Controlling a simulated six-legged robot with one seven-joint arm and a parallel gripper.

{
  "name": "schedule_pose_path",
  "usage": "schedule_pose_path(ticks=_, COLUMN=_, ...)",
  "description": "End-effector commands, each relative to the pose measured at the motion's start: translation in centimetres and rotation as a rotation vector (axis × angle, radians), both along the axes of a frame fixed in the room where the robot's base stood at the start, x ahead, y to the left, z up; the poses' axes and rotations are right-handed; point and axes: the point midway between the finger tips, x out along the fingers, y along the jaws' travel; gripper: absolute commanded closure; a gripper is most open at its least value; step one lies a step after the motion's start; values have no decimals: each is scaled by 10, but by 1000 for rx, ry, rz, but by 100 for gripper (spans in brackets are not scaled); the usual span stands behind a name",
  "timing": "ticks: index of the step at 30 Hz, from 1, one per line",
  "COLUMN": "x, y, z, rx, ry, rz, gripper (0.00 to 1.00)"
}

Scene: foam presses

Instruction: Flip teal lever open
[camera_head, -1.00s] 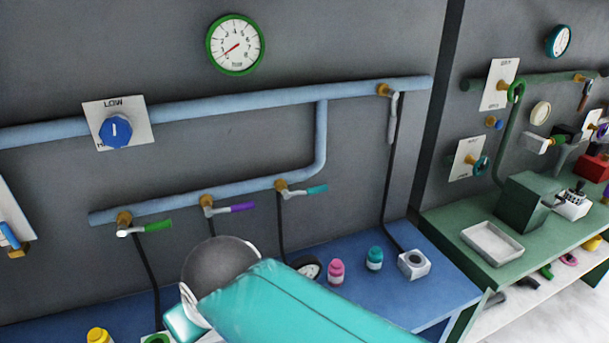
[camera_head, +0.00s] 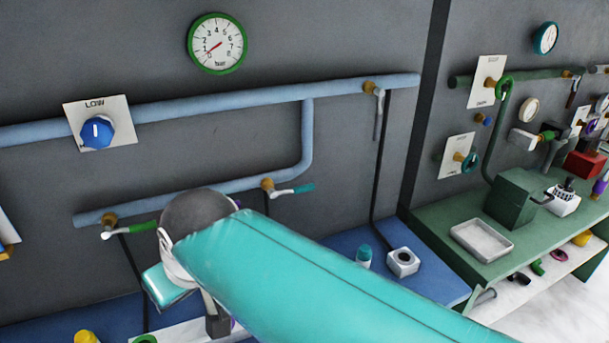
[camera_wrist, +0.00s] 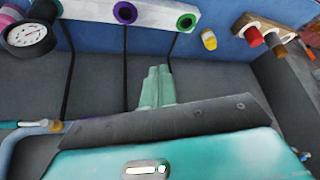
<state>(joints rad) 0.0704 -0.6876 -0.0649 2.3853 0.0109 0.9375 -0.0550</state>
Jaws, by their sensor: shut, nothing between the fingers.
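The teal lever (camera_head: 304,188) sits on a brass valve (camera_head: 268,184) at the right end of the lower blue pipe in the head view. My gripper (camera_wrist: 158,73) shows in the wrist view as two pale green fingers close together, shut and empty. The fingers are apart from the lever, to its right in that view. In the head view my arm hides most of the gripper.
A green lever (camera_head: 138,229) sits left on the same pipe. A long-handled grey lever (camera_head: 377,105) hangs from the upper pipe. A white rack (camera_wrist: 145,12) with coloured rings and a black gauge (camera_wrist: 30,36) show in the wrist view. A teal jar (camera_head: 364,255) stands on the blue bench.

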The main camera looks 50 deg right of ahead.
Motion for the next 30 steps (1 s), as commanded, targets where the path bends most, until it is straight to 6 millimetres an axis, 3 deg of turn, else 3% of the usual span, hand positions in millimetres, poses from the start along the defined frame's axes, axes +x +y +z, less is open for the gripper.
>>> schedule_pose_path(ticks=3, x=20, y=-77, z=50, rx=20, ry=-27, rz=-130, gripper=100)
schedule_pose_path(ticks=5, x=22, y=-123, z=75, rx=19, ry=-41, rz=-201, gripper=100)
schedule_pose_path(ticks=6, x=20, y=-155, z=90, rx=15, ry=-49, rz=-247, gripper=100)
schedule_pose_path(ticks=9, x=4, y=-225, z=123, rx=-4, ry=-63, rz=-350, gripper=100)
schedule_pose_path(ticks=12, x=-17, y=-272, z=145, rx=-28, ry=-69, rz=-422, gripper=100)
schedule_pose_path(ticks=15, x=-30, y=-296, z=156, rx=-43, ry=-71, rz=-458, gripper=100)
schedule_pose_path(ticks=17, x=-33, y=-300, z=159, rx=-46, ry=-71, rz=-466, gripper=100)
schedule_pose_path(ticks=30, x=-28, y=-302, z=150, rx=-45, ry=-70, rz=-463, gripper=100)
